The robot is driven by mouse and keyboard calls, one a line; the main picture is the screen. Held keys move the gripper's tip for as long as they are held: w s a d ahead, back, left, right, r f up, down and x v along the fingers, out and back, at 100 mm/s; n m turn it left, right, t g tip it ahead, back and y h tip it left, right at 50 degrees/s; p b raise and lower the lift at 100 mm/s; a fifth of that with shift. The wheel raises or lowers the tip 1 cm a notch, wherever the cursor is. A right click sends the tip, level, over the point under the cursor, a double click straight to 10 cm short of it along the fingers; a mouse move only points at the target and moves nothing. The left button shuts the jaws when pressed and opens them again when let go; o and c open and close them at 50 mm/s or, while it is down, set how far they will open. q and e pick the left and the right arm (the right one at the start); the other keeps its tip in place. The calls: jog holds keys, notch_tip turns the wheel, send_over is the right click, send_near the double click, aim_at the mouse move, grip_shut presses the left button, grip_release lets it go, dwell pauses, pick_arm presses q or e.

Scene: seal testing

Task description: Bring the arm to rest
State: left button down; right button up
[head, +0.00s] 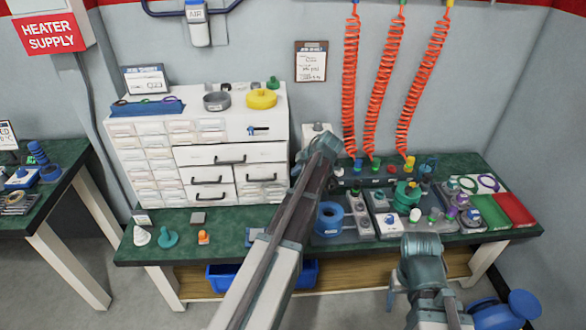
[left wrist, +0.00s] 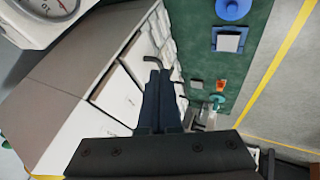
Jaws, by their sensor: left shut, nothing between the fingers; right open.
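My left arm reaches up across the middle of the head view. Its gripper (head: 324,146) is beside the right edge of the white drawer cabinet (head: 228,154), above the green bench top (head: 190,245). In the left wrist view its dark fingers (left wrist: 160,95) are together with nothing between them, and appear close to the drawer fronts (left wrist: 122,100). My right gripper (head: 421,247) is low at the bench's front edge, right of centre. It is open and holds nothing that I can see; its fingertips are hard to make out.
Trays of fittings and a blue roll (head: 329,218) fill the bench's right half, with a red tray (head: 514,208) at the end. Orange coiled hoses (head: 381,85) hang behind. A blue bin (head: 225,277) is below. A round dial (left wrist: 48,8) shows in the left wrist view.

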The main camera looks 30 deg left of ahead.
pick_arm(q)
jog(key=shift+d, duration=0.1)
jog(key=s+d+f+m+g+h+p, duration=0.1)
jog(key=s+d+m+h, duration=0.4)
jog(key=s+d+m, duration=2.1)
jog(key=s+d+g+p, duration=0.1)
jog(key=s+d+p, duration=0.1)
jog(key=d, duration=0.3)
jog(key=shift+s+d+f+m+g+h, duration=0.15)
jog(key=shift+s+d+m+g+h, duration=0.2)
jog(key=shift+s, duration=0.2)
